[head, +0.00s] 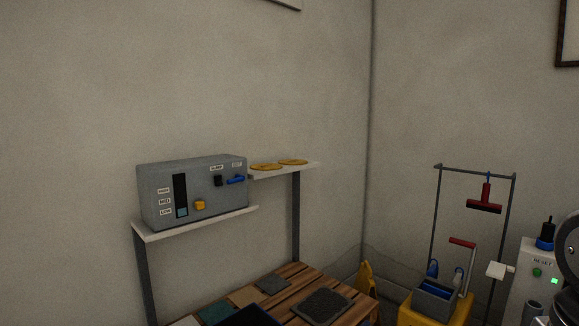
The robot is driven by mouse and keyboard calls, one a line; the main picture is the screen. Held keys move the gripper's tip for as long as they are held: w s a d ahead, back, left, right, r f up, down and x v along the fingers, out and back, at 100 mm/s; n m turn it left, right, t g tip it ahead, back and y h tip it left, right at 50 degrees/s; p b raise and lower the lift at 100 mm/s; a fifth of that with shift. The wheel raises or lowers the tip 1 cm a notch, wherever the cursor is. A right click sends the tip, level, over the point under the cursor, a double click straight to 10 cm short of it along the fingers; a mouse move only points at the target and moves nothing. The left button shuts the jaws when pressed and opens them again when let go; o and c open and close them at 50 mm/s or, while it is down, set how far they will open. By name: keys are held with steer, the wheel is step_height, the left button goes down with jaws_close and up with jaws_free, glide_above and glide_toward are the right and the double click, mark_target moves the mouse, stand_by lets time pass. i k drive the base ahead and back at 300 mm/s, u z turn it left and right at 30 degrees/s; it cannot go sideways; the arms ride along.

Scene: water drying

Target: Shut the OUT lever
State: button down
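A grey box unit (165,204) sits on a white wall shelf, left of centre in the head view. On its front, a blue lever (236,180) sticks out under a small label that appears to read OUT. It looks roughly horizontal, tilted slightly. Left of it is a black knob or switch (218,181) under another label too small to read surely.
A white shelf (200,225) bears the unit; a second shelf behind holds two yellow discs (266,167). A slatted wooden table (296,283) with dark mats stands below.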

mark_target(238, 179)
steer(key=z, duration=0.3)
steer(key=i, duration=0.7)
steer(key=u, duration=0.65)
steer(key=i, duration=0.75)
steer(key=u, duration=0.85)
